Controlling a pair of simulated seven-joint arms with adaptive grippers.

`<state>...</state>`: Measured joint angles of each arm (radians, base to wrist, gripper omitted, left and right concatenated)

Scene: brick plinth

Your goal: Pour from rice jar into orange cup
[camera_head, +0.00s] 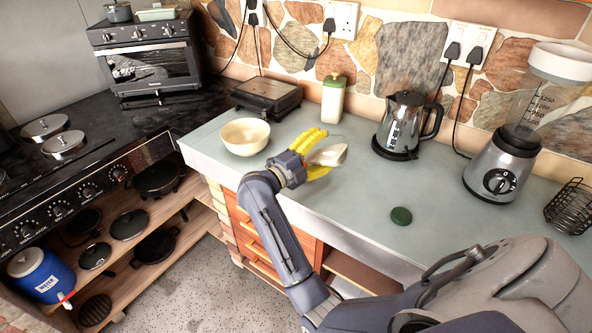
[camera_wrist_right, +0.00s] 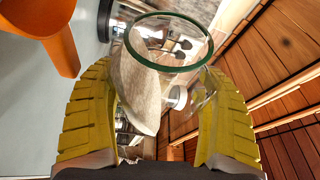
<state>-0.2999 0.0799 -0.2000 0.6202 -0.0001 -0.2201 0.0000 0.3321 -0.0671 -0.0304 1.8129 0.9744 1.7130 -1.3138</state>
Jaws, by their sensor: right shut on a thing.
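My right gripper (camera_head: 318,156) has its yellow fingers shut around the clear glass rice jar (camera_head: 329,155), above the counter. In the right wrist view the jar (camera_wrist_right: 205,100) lies between both fingers (camera_wrist_right: 158,118), its green-tinted round rim facing up in the picture. The jar is tilted, and pale rice (camera_wrist_right: 138,88) slopes along its left side up to near the rim. I cannot tell whether any rice is leaving it. The orange cup (camera_wrist_right: 45,35) is partly in view at the upper left, apart from the jar; I cannot make it out in the head view. My left gripper is not in view.
A cream bowl (camera_head: 245,146) stands left of the gripper. Behind are a dark grill (camera_head: 267,95), a green-capped bottle (camera_head: 333,100) and a kettle (camera_head: 402,125). A blender (camera_head: 503,160) stands right.

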